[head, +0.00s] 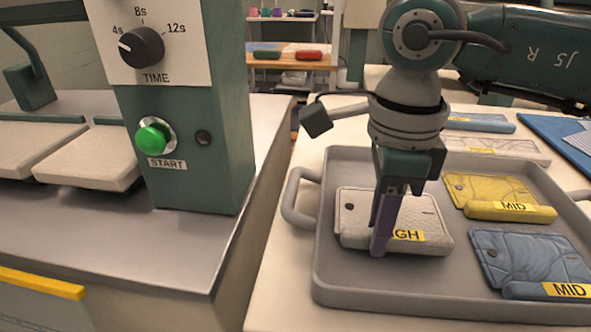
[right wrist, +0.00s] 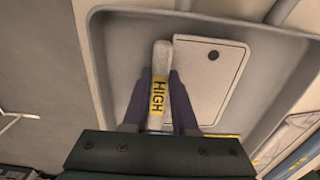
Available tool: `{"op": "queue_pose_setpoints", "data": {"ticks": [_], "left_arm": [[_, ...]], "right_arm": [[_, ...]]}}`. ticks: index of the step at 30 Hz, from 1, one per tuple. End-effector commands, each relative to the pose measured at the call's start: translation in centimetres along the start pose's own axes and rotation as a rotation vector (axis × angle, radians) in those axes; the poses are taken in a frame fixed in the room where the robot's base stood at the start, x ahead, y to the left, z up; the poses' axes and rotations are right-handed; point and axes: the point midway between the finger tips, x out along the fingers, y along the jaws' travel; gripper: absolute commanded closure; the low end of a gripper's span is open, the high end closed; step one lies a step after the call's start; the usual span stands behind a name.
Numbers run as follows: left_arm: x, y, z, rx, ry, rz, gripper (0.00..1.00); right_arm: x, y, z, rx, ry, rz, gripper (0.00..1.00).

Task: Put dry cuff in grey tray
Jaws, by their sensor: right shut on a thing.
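A white cuff (head: 355,205) with a yellow HIGH label is in the left part of the grey tray (head: 420,304). It looks to lie flat on the tray floor. My right gripper (head: 386,230) points down over it and is shut on its thick rolled edge. In the right wrist view the purple fingers (right wrist: 160,108) stand on both sides of the white roll (right wrist: 162,60), and the cuff's flat panel (right wrist: 207,75) lies to the right. In the head view the fingers hide part of the label. My left gripper is not in view.
A yellow cuff (head: 485,190) and a blue cuff (head: 530,255), both labelled MID, lie in the tray's right part. More cuffs (head: 490,145) lie behind the tray. A green press (head: 195,110) with a TIME dial and green START button (head: 153,138) stands at left.

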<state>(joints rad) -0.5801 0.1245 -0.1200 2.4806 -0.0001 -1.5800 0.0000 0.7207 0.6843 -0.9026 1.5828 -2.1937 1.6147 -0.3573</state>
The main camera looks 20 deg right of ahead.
Motion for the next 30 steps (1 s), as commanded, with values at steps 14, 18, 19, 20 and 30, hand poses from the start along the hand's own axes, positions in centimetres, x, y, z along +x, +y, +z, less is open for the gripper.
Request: {"op": "queue_pose_setpoints", "data": {"ticks": [14,18,19,20,30], "left_arm": [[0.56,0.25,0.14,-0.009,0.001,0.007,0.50],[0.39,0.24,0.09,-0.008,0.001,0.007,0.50],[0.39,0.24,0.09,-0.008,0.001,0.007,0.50],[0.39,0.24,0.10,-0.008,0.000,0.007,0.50],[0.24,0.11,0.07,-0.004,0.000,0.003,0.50]], "right_arm": [[1.52,0.00,0.00,0.000,0.000,-0.001,1.00],[1.35,0.00,-0.01,0.000,0.000,-0.001,0.59],[1.35,0.00,-0.01,0.000,0.000,-0.001,0.56],[1.35,0.00,-0.01,0.000,0.000,-0.001,0.52],[1.18,0.00,-0.03,0.000,0.001,-0.001,0.44]]}}
